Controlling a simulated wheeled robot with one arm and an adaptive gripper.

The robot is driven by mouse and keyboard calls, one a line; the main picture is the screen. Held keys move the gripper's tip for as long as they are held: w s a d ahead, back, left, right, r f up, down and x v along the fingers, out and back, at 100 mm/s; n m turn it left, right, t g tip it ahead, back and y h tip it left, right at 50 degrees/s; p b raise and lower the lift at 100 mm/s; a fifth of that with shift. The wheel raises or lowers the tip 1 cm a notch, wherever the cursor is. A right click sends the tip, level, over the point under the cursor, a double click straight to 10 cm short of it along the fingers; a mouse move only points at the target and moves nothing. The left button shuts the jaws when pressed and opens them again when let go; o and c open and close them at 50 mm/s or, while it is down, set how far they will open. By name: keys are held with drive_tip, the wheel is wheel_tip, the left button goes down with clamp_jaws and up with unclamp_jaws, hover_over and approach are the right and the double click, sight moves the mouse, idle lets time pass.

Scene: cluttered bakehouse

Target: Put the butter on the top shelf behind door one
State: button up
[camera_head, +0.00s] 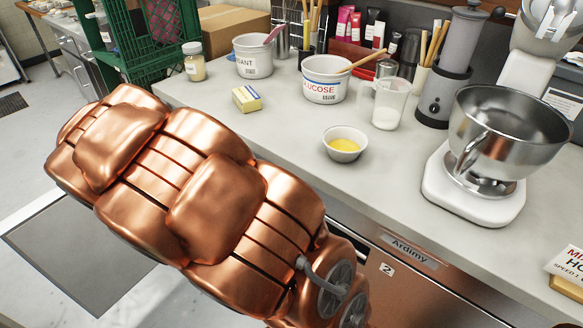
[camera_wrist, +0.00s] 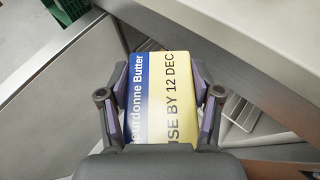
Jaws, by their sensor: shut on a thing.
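The butter (camera_wrist: 160,100) is a block with a blue and white side reading "urdonne Butter" and a yellow side reading "USE BY 12 DEC". My gripper (camera_wrist: 161,88) is shut on it, one finger on each side, in the wrist view. In the head view, my copper arm is in front and the gripper and held butter do not show. A similar small yellow and blue block (camera_head: 247,99) lies on the counter. A door or drawer front (camera_head: 408,277) labelled "2" and "Ardimy" is below the counter. Door one cannot be made out.
In the wrist view, a wire rack (camera_wrist: 240,108) shows in an opening below the counter edge, right of the butter. On the counter (camera_head: 250,132) stand a glucose tub (camera_head: 325,88), a yellow-filled bowl (camera_head: 345,146), a jug (camera_head: 388,105) and a mixer (camera_head: 478,205). A green crate (camera_head: 150,68) is at the back left.

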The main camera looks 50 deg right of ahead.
drive_tip(key=s+d+f+m+g+h+b, duration=0.1)
drive_tip(key=s+d+f+m+g+b, duration=0.25)
drive_tip(key=d+f+b, duration=0.55)
drive_tip(key=s+d+f+m+g+h+b, duration=0.2)
drive_tip(key=s+f+b, duration=0.3)
drive_tip(key=f, duration=0.7)
drive_tip(key=s+d+f+m+g+h+b, duration=0.1)
drive_tip(key=s+d+f+m+g+b, duration=0.2)
drive_tip(key=d+f+b, duration=0.5)
drive_tip(key=b+x, duration=0.1)
drive_tip(key=x, duration=0.3)
drive_tip(key=w+b+x, duration=0.1)
drive_tip(key=b+x, duration=0.1)
drive_tip(key=x, duration=0.3)
drive_tip(key=r+b+x, duration=0.1)
drive_tip(key=b+x, duration=0.1)
drive_tip(key=x, duration=0.2)
drive_tip(key=shift+w+d+f, duration=0.15)
drive_tip(key=shift+w+d, duration=0.1)
drive_tip(key=shift+d, duration=0.05)
drive_tip(key=shift+f+b, duration=1.2)
drive_tip(key=shift+f, duration=0.5)
drive_tip(key=shift+f, duration=0.15)
drive_tip(key=o, duration=1.4)
drive_tip(key=shift+c, duration=0.2)
